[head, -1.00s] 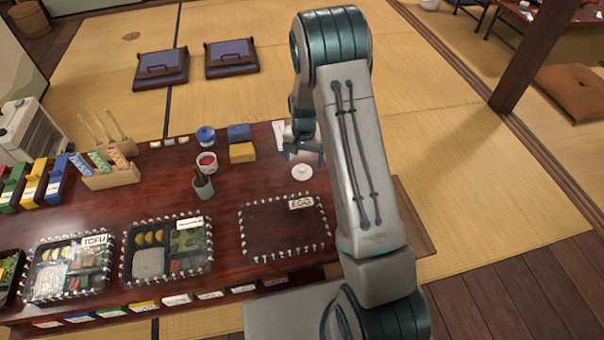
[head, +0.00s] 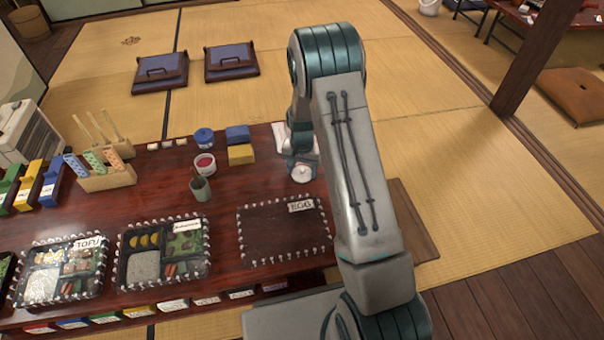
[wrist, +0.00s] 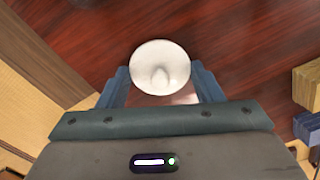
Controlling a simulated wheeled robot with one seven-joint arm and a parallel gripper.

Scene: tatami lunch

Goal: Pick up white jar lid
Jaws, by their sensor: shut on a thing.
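The white jar lid (wrist: 160,66) is a round white disc with a knob in its middle. In the wrist view it lies between the two blue-grey fingers of my gripper (wrist: 160,85), which are shut on it. In the head view the lid (head: 302,174) shows at the right end of the dark red table, just below my gripper (head: 301,160). The arm partly hides the gripper there. I cannot tell whether the lid touches the table.
An open jar with red contents (head: 205,163), a green cup (head: 201,189), a yellow block (head: 241,154) and a blue block (head: 238,133) stand left of the lid. An EGG label (head: 301,205) marks a bare framed area in front. Bento boxes (head: 165,252) sit farther left.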

